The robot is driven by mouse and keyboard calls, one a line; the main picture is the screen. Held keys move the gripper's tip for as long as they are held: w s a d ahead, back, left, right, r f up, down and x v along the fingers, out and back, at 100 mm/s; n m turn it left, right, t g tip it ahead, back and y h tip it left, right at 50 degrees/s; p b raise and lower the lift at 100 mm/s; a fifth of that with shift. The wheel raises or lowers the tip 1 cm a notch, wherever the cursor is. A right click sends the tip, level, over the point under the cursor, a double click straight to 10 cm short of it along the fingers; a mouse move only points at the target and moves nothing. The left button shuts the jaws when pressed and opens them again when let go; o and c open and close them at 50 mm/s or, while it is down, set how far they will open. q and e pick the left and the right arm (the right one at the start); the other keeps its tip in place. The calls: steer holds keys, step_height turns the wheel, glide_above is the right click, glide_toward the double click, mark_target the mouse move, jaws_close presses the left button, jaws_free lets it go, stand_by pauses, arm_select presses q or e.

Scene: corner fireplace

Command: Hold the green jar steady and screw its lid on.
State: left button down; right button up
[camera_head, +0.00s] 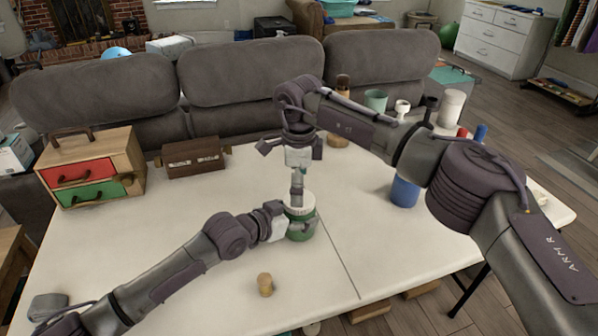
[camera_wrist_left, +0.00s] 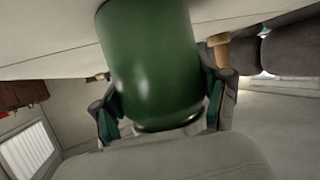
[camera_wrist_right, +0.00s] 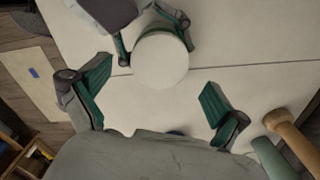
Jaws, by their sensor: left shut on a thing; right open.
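The green jar (camera_head: 300,230) stands upright near the middle of the white table. My left gripper (camera_head: 290,229) is shut around its body; in the left wrist view the green jar (camera_wrist_left: 155,60) sits between both fingers. The round white lid (camera_head: 300,211) rests on top of the jar; I cannot tell how tightly it sits. My right gripper (camera_head: 298,194) points down from above, just over the lid. In the right wrist view its fingers are spread wide and empty, and the lid (camera_wrist_right: 160,60) lies between and beyond them.
A cork-like stub (camera_head: 265,285) stands in front of the jar. A blue cup (camera_head: 404,191) stands to the right, with several cups and bottles behind it. A drawer box (camera_head: 134,152) and a dark brown box (camera_head: 193,157) stand at the back left. The front right of the table is clear.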

steer(key=shift+f, duration=1.65)
steer(key=c, duration=1.2)
steer(key=shift+m, duration=0.9)
steer(key=o, duration=1.2)
steer(key=shift+r, duration=0.1)
step_height(320, 180, up, 12)
steer(key=shift+f, duration=0.1)
